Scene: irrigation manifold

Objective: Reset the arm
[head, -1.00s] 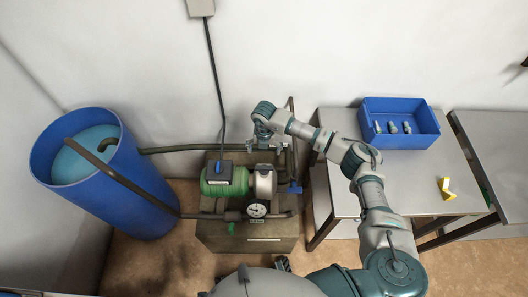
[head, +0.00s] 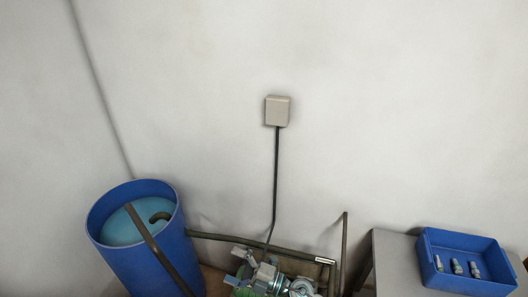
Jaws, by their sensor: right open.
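My right gripper (head: 248,267) shows at the bottom edge of the head view, in front of the pump. It is open, and I see nothing held in it. Most of my right arm is out of the picture. The green pump (head: 247,292) is only partly visible below it, cut off by the lower edge. I cannot tell whether the gripper touches the pump. My left gripper is not in view.
A blue barrel (head: 150,262) with a pipe (head: 158,250) stands at lower left. A blue bin (head: 463,283) with several grey fittings sits on a table (head: 393,262) at lower right. A wall box (head: 277,111) has a cable (head: 276,180) running down. The wall above is bare.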

